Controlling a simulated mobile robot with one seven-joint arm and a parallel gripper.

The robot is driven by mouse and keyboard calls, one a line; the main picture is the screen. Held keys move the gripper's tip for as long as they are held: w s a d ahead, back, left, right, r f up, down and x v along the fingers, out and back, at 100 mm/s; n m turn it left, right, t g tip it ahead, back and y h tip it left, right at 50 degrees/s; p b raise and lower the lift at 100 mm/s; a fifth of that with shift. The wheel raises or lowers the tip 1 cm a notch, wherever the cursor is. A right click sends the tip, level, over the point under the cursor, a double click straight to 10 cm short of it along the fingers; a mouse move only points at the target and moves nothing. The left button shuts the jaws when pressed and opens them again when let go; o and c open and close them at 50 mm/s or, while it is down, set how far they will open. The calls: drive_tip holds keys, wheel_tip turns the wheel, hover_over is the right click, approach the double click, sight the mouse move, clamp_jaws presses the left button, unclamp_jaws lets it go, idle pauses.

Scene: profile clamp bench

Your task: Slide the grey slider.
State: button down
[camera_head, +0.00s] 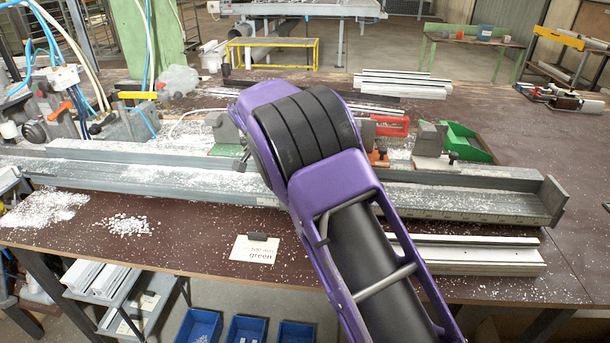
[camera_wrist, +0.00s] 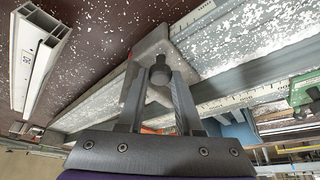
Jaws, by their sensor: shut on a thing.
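In the wrist view, my gripper (camera_wrist: 160,82) has its two dark fingers on either side of a dark round knob (camera_wrist: 160,71). The knob stands in front of a light grey block (camera_wrist: 152,46), which looks like the grey slider and sits at the grey rail (camera_wrist: 228,85) with scale marks. The fingers hide part of the block. In the head view, my purple arm covers my gripper and that part of the long grey rail (camera_head: 460,197), so the held slider cannot be made out there.
An end plate (camera_head: 553,196) closes the rail at right. A card (camera_head: 254,248) reading "green" and white profiles (camera_head: 470,262) lie in front.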

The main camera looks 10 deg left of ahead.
drive_tip(key=shift+a, duration=0.95)
drive_tip(key=c, duration=0.8)
unclamp_jaws()
drive_tip(key=shift+c, duration=0.2)
drive_tip(key=shift+d, duration=0.1)
drive_tip(key=p+v, duration=0.2)
drive_tip(key=v, duration=1.5)
drive_tip(key=shift+r, duration=0.25)
